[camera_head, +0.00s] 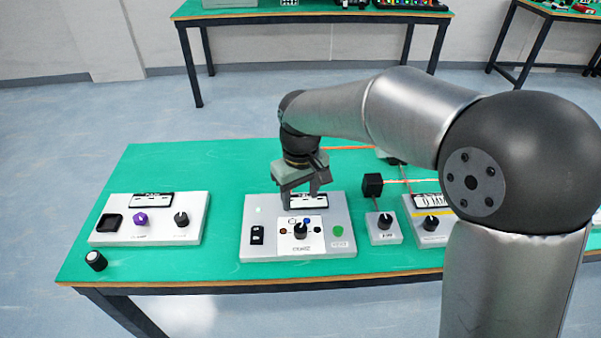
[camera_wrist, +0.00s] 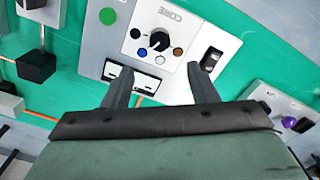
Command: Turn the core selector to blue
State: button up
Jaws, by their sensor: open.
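The core selector is a black knob (camera_head: 300,231) on a white plate of the middle grey panel. My gripper (camera_head: 299,204) is open and empty, just behind the knob and above the panel's display. In the wrist view its two fingertips (camera_wrist: 158,72) are apart, with the knob beyond them and not between them.
The middle panel also bears a black rocker switch (camera_head: 257,235) and a green button (camera_head: 337,231). A left panel (camera_head: 161,230) with a purple knob and a small knob box (camera_head: 383,228) flank it. A loose black knob-like piece (camera_head: 96,260) lies at the front left. Bare green tabletop separates the panels.

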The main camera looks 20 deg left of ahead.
notch_tip(320, 180, up, 6)
jog(key=shift+r, duration=0.15)
dwell(0.5)
jog(key=s+d+r+m+p, duration=0.1)
jog(key=s+d+m+p, duration=0.15)
jog(key=d, duration=0.75)
jog(key=s+d+r+m+p, duration=0.1)
jog(key=s+d+m, duration=0.2)
jog(key=d, duration=0.8)
jog(key=s+d+f+m+p, duration=0.1)
jog(key=s+d+f+m, duration=0.2)
jog(key=s+d, duration=0.7)
jog(key=shift+s+f+m, duration=0.15)
jog(key=shift+s+m, duration=0.15)
jog(key=shift+m, duration=0.35)
